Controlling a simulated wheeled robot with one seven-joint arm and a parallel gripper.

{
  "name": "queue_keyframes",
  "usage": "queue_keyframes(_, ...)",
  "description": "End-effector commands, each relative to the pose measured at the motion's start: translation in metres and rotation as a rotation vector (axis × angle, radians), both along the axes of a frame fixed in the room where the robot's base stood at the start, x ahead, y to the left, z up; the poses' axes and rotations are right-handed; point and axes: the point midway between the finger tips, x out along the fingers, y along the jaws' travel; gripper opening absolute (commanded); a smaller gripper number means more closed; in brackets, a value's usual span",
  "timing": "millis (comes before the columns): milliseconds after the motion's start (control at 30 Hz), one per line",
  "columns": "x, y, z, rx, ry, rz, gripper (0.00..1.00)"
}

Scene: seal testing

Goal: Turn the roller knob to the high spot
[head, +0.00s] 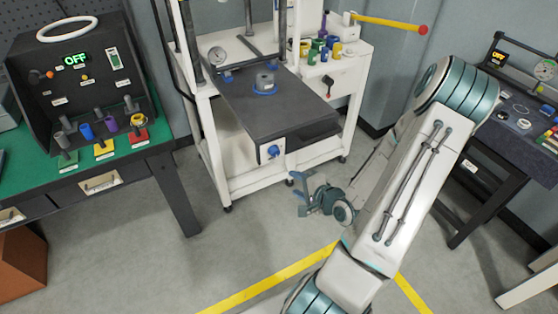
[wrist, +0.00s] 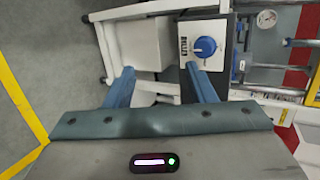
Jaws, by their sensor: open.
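The roller knob (head: 273,151) is a round blue knob on the white front end plate of the dark platform on the white test stand. In the wrist view the knob (wrist: 205,47) shows large beside a dark label, with a pale mark on its face; which spot it points at is too small to tell. My gripper (head: 299,186) is open and empty, low in front of the stand, below and slightly right of the knob. In the wrist view its two blue fingers (wrist: 158,72) are spread apart, with the knob beyond the right finger's tip. Nothing touches the knob.
A green-topped bench (head: 60,180) with a black OFF panel stands left. A dark bench (head: 520,135) stands right. Grey floor in front of the stand is clear, marked with yellow tape (head: 270,281).

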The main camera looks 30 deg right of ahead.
Motion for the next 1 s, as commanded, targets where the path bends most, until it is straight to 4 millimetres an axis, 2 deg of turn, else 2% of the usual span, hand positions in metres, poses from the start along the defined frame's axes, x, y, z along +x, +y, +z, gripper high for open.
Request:
queue_keyframes(33, -0.004, -0.001, -0.008, 0.102, -0.052, -0.046, 0.50)
queue_keyframes(233, -0.012, -0.006, 0.002, 0.417, -0.256, -0.166, 0.50)
queue_keyframes(367, -0.017, -0.010, 0.008, 0.522, -0.329, -0.205, 0.50)
queue_keyframes(533, -0.014, -0.011, 0.010, 0.555, -0.357, -0.214, 0.50)
queue_keyframes(800, 0.010, -0.008, 0.006, 0.549, -0.355, -0.210, 0.50)
queue_keyframes(967, 0.038, -0.005, 0.006, 0.549, -0.356, -0.209, 0.50)
queue_keyframes(1000, 0.046, -0.004, 0.011, 0.551, -0.354, -0.209, 0.50)
